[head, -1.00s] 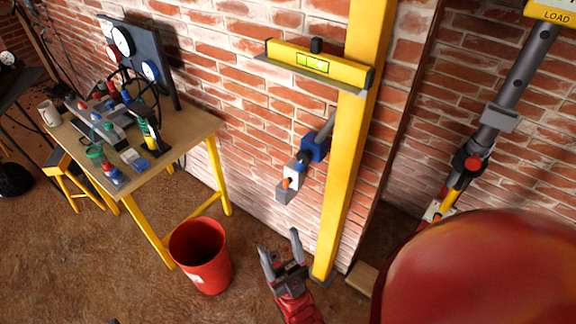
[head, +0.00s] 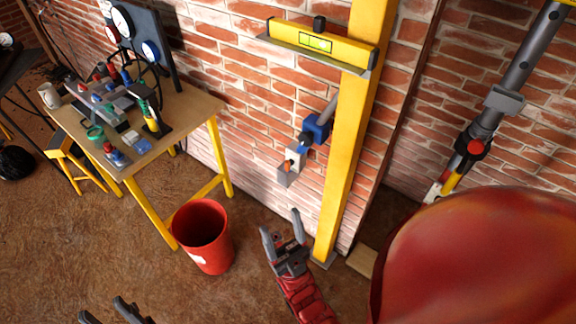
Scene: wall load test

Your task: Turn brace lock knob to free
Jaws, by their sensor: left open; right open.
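A grey tubular brace (head: 522,58) runs diagonally at the right, in front of the brick wall. A red round knob (head: 475,147) sits on its dark collar; its lock setting is too small to read. My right gripper (head: 281,222) is open and empty, low in front of the yellow post's foot, well left of and below the knob. My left gripper (head: 106,308) shows only its fingertips at the bottom edge, open and empty, far from the brace. The brace's lower end is partly hidden behind a large red shape close to the camera.
The yellow post (head: 349,150) carries a spirit level (head: 318,43) and a blue clamp (head: 316,129) with a grey-white block. A red bucket (head: 203,236) stands on the floor left of my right gripper. A cluttered workbench (head: 190,112) stands at the left.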

